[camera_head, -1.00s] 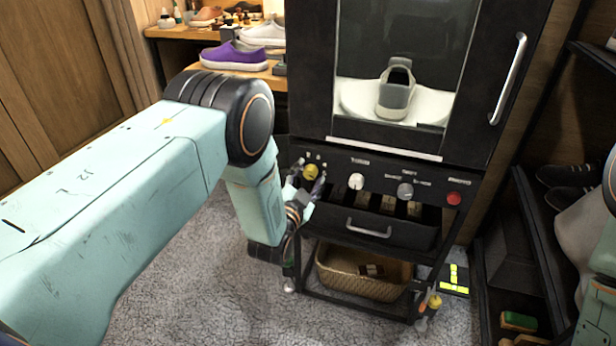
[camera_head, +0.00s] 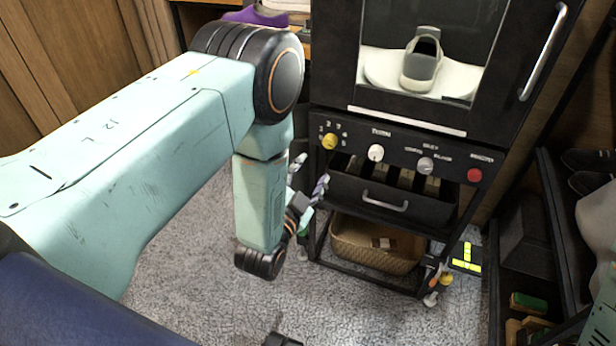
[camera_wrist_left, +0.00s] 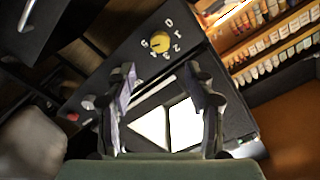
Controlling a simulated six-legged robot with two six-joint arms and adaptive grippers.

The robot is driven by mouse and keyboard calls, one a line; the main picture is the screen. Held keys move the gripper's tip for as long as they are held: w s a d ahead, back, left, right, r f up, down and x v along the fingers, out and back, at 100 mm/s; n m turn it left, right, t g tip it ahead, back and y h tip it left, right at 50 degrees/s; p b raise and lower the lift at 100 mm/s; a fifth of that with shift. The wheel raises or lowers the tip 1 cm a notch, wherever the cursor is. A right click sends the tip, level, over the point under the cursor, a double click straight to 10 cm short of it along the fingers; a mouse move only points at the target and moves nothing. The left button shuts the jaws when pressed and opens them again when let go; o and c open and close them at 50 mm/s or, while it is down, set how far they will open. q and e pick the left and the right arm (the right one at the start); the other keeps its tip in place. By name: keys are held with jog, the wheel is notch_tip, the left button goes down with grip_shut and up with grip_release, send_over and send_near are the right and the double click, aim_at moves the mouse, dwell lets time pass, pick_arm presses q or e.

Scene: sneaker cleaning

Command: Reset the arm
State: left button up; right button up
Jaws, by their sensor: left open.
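My left gripper (camera_head: 308,178) is open and empty in the head view, in front of the black machine's control panel and a little below and left of the yellow knob (camera_head: 329,141). In the left wrist view its two fingers (camera_wrist_left: 168,95) stand apart, with the yellow knob (camera_wrist_left: 160,42) beyond and above them. A grey sneaker (camera_head: 421,62) stands on a white round plate (camera_head: 460,80) behind the machine's glass. My right gripper is not in view; only a bit of my right arm shows at the right edge.
The panel (camera_head: 400,150) also has a white knob (camera_head: 376,152), a grey knob (camera_head: 425,165) and a red button (camera_head: 474,175). A drawer (camera_head: 340,190) with a handle is below, and a wicker basket (camera_head: 350,250) under it. A dark shelf (camera_head: 555,230) stands at right.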

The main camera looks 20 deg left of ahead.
pick_arm(q)
jog(key=shift+s, duration=0.6)
jog(key=s+a+f+n+g, duration=0.2)
jog(key=s+f+n+g, duration=0.3)
jog(key=s+f+g, duration=0.6)
jog(key=s+a+n+g+p, duration=0.1)
jog(key=s+n+g+p, duration=0.2)
jog(key=s, duration=2.1)
jog(key=g+p, duration=0.1)
jog(key=g, duration=0.3)
jog(key=shift+s+a+f+n+y, duration=0.15)
jog(key=shift+s+f+n+y, duration=0.1)
jog(key=shift+s+n+y, duration=0.05)
